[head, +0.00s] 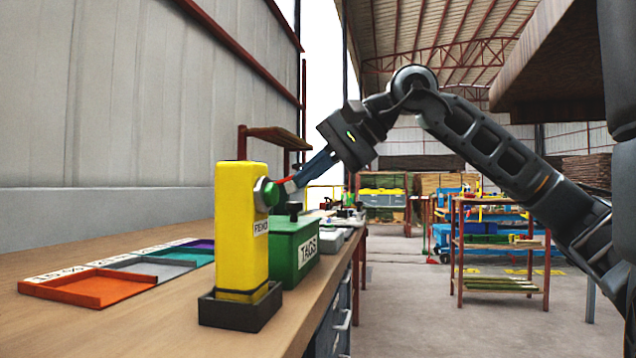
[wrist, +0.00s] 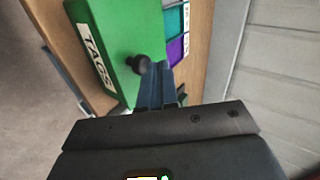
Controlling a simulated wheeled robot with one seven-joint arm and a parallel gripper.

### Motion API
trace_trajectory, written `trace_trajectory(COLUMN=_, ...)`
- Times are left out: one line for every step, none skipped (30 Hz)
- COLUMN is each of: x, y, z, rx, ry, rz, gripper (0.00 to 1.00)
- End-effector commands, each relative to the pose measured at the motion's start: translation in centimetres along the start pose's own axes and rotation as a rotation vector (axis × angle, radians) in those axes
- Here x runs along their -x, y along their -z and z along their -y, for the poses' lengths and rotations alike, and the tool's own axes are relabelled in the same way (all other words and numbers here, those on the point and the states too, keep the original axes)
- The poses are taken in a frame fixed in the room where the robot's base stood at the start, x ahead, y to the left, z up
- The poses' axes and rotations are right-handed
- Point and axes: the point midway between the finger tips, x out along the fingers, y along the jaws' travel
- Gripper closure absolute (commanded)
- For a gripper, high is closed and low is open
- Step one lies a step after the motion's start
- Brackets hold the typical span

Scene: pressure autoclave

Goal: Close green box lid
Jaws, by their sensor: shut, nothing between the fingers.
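The green box (head: 280,246) with a "TAGS" label stands on the bench behind the yellow post. Its lid (head: 286,224), with a black knob (head: 294,207) on it, looks flat on the box; any gap is too small to tell. The wrist view shows the green top (wrist: 120,25), the label and the black knob (wrist: 138,64). My gripper (head: 297,181) is shut and empty, pointing down-left above the box. In the wrist view its fingertips (wrist: 156,70) are beside the knob; whether they touch it I cannot tell.
A yellow post (head: 240,225) with a green button stands in a dark base at the bench's front. Further items line the bench behind the box.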

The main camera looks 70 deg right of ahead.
Motion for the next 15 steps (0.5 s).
trace_trajectory(x=0.5, y=-0.3, z=1.6, rx=0.006, ry=0.003, rz=0.001, gripper=1.0)
trace_trajectory(x=0.9, y=-0.3, z=1.5, rx=0.002, ry=0.005, rz=0.001, gripper=1.0)
trace_trajectory(x=1.8, y=-0.2, z=0.9, rx=-0.001, ry=0.007, rz=-0.001, gripper=1.0)
trace_trajectory(x=2.3, y=-0.2, z=0.6, rx=-0.001, ry=0.007, rz=-0.001, gripper=1.0)
trace_trajectory(x=2.9, y=-0.2, z=0.4, rx=-0.001, ry=0.007, rz=-0.002, gripper=1.0)
trace_trajectory(x=3.6, y=-0.2, z=0.1, rx=-0.002, ry=0.008, rz=-0.002, gripper=1.0)
trace_trajectory(x=4.2, y=-0.3, z=-0.1, rx=-0.002, ry=0.009, rz=-0.001, gripper=1.0)
trace_trajectory(x=4.8, y=-0.3, z=-0.3, rx=-0.001, ry=0.009, rz=-0.002, gripper=1.0)
trace_trajectory(x=5.5, y=-0.3, z=-0.6, rx=0.0, ry=0.009, rz=-0.003, gripper=1.0)
trace_trajectory(x=6.0, y=-0.3, z=-0.8, rx=-0.001, ry=0.01, rz=-0.001, gripper=1.0)
trace_trajectory(x=6.5, y=-0.3, z=-1.0, rx=-0.001, ry=0.01, rz=-0.001, gripper=1.0)
trace_trajectory(x=7.1, y=-0.3, z=-1.3, rx=0.0, ry=0.009, rz=-0.002, gripper=1.0)
trace_trajectory(x=7.5, y=-0.4, z=-1.5, rx=0.001, ry=0.009, rz=-0.002, gripper=1.0)
trace_trajectory(x=7.9, y=-0.4, z=-1.6, rx=0.001, ry=0.01, rz=-0.001, gripper=1.0)
trace_trajectory(x=8.4, y=-0.4, z=-1.9, rx=0.0, ry=0.01, rz=-0.001, gripper=1.0)
